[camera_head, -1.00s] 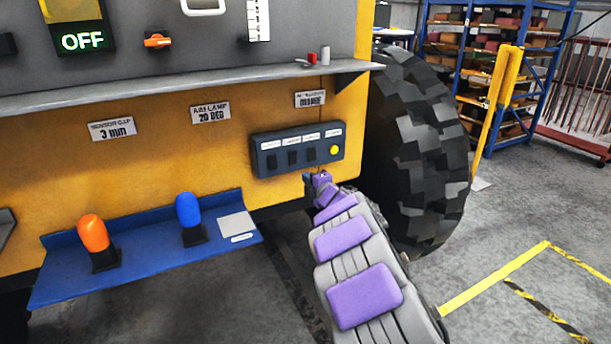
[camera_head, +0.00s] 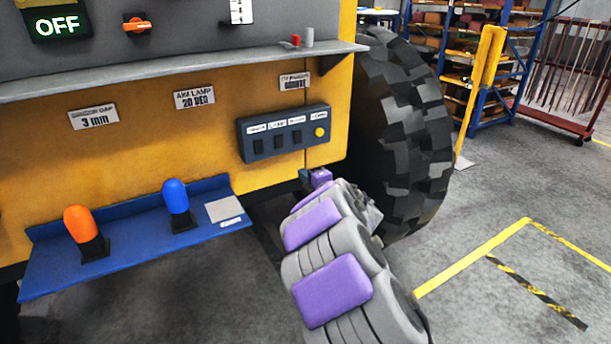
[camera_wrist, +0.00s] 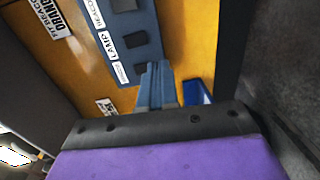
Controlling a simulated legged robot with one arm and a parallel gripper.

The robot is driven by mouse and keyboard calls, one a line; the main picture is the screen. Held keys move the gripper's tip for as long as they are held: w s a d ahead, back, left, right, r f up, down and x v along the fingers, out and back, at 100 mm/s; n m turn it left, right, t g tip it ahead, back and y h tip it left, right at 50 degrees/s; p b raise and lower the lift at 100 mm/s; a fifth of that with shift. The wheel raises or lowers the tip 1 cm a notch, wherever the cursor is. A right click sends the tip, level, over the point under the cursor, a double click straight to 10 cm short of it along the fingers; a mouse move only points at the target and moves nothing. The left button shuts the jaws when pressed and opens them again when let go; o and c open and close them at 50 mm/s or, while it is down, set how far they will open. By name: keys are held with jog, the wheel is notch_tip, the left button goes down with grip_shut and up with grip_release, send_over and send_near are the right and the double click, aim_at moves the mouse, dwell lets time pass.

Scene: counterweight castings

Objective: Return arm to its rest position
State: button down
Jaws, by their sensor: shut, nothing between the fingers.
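My arm, grey with purple pads, reaches up from the bottom of the head view toward the yellow machine panel (camera_head: 150,150). My gripper (camera_head: 306,175) is at its far end, small and partly hidden by the arm, just below the dark switch box (camera_head: 285,134). In the wrist view my gripper (camera_wrist: 157,82) shows its blue-grey fingers together, with nothing between them. The switch box (camera_wrist: 132,38) lies ahead of the fingers there, with its labels and dark switches in view. I cannot tell the exact gap between fingertips and box.
A blue shelf (camera_head: 130,250) holds an orange lamp (camera_head: 84,228) and a blue lamp (camera_head: 177,202). A grey ledge (camera_head: 180,68) juts out above the panel. A large black tyre (camera_head: 405,135) stands right of the arm. Open floor (camera_head: 500,200) lies farther right.

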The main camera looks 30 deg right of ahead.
jog(key=shift+a, duration=0.2)
jog(key=s+d+r+m+g+h, duration=0.1)
jog(key=s+r+m+g+h, duration=0.2)
jog(key=s+m, duration=0.35)
jog(key=s+d+r+m+g+h, duration=0.1)
jog(key=s+d+m+g+h, duration=0.1)
jog(key=s+m+g+h, duration=0.45)
jog(key=s+a+f+m+g+y, duration=0.1)
jog(key=s+a+f+g+y, duration=0.1)
jog(key=s+a, duration=0.6)
jog(key=s+a+f+m+g+y, duration=0.2)
jog(key=s+a, duration=0.7)
jog(key=s, duration=0.8)
jog(key=s+a+f+m+g+y, duration=0.2)
jog(key=s+a+f+g+y, duration=0.2)
jog(key=s+a, duration=0.4)
jog(key=s+g+y, duration=0.1)
jog(key=s, duration=0.4)
jog(key=shift+s+a, duration=0.15)
jog(key=shift+s, duration=0.1)
jog(key=c, duration=1.9)
grip_release()
